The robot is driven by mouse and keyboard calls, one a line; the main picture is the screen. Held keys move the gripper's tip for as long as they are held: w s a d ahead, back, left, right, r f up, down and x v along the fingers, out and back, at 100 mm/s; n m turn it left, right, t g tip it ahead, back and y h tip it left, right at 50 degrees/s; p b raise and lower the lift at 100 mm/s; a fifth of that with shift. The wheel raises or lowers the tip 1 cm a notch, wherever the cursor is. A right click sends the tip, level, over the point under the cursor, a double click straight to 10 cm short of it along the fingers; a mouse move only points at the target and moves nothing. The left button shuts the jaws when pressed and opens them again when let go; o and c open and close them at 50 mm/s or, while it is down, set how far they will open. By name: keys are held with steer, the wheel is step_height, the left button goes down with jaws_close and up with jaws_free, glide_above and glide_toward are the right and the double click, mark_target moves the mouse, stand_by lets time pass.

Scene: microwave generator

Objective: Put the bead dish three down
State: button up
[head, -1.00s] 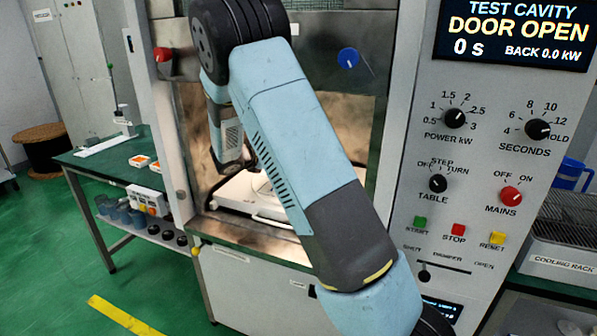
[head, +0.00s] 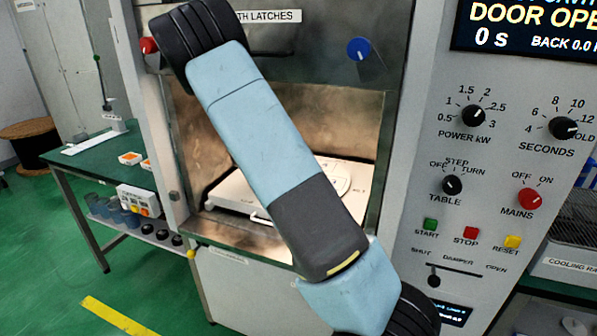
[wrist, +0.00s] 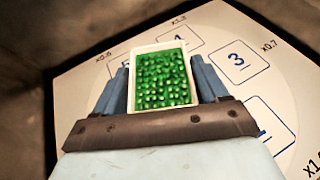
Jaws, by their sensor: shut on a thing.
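My gripper (wrist: 162,85) is shut on a white rectangular dish of green beads (wrist: 162,80), with one blue finger on each side. It is inside the open test cavity. Below and around the dish is the white plate (wrist: 85,95), with numbered squares in a ring. The square marked 3 (wrist: 239,61) is bare, just right of the dish. Another square (wrist: 181,40) is partly covered by the dish. Whether the dish touches the plate I cannot tell. In the head view the plate (head: 238,193) shows on the cavity floor; my arm hides the gripper and dish.
The cavity has brown metal walls (head: 310,115) close around the plate. To its right is the control panel (head: 400,215) with knobs and buttons; its display reads door open, 0 s. A green bench (head: 85,165) stands at the left.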

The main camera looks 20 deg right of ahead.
steer(key=d+f, duration=0.1)
steer(key=f, duration=0.1)
steer(key=d+f, duration=0.2)
steer(key=shift+s, duration=0.4)
steer(key=shift+d+f, duration=0.15)
steer(key=shift+f, duration=0.75)
steer(key=shift+d+f, duration=0.15)
steer(key=shift+f, duration=0.75)
steer(key=o, duration=1.1)
steer(key=shift+c, duration=0.2)
steer(key=v, duration=1.2)
